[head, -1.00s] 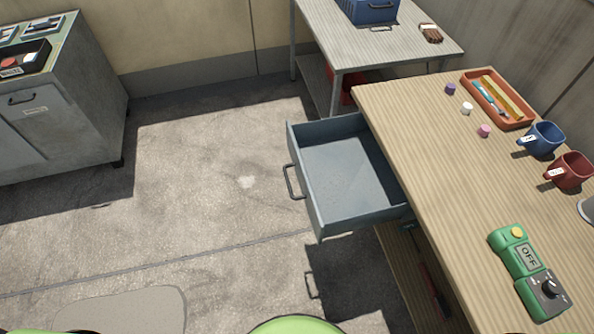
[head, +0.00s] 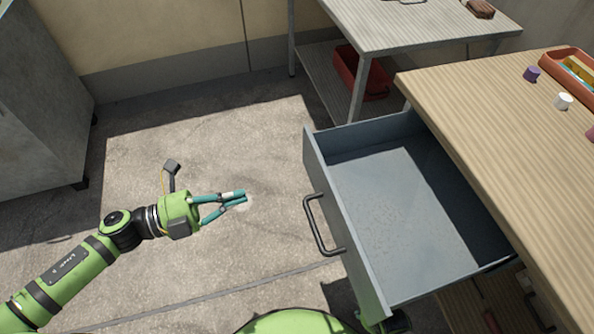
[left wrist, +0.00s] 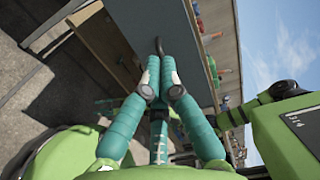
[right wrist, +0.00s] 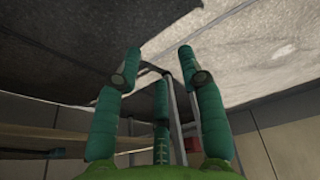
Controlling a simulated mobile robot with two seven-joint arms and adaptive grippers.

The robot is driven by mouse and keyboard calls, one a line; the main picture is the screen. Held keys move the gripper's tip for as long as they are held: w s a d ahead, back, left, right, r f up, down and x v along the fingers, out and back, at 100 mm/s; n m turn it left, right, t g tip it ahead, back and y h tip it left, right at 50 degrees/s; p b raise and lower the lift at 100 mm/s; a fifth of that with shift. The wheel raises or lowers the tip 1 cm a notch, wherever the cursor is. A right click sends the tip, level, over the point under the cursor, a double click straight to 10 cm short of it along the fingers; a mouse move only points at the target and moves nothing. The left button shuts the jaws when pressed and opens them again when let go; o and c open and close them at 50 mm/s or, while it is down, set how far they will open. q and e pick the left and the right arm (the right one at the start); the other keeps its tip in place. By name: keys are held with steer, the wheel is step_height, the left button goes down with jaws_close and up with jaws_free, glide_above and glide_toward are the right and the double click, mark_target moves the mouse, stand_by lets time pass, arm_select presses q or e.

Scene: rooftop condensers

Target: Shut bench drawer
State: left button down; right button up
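The blue-grey bench drawer (head: 400,210) stands pulled well out of the wooden bench (head: 490,120), and its inside looks empty. Its dark bar handle (head: 314,226) is on the front, facing left. My left gripper (head: 243,196) is in front of the drawer, left of the handle and apart from it in the head view. Its fingertips are together with nothing between them. In the left wrist view the handle (left wrist: 160,45) shows just beyond the left fingertips (left wrist: 154,60). My right gripper (right wrist: 157,58) shows in the right wrist view, fingers spread and empty.
A grey side table (head: 400,30) with a red bin (head: 360,75) on its lower shelf stands behind the drawer. A grey cabinet (head: 40,110) is at the left. Small caps, one purple (head: 531,74), and an orange tray (head: 572,62) are on the bench. Floor left of the drawer is clear.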

arm_select(q)
steer(key=m, duration=0.1)
steer(key=p, duration=0.1)
glide_toward(320, 178)
steer(key=shift+g, duration=0.4)
steer(key=x, duration=0.7)
steer(key=shift+w+r, duration=0.1)
steer(key=shift+w, duration=0.1)
arm_select(e)
steer(key=shift+w+f+t, duration=0.25)
steer(key=shift+w+t, duration=0.15)
steer(key=shift+d, duration=0.1)
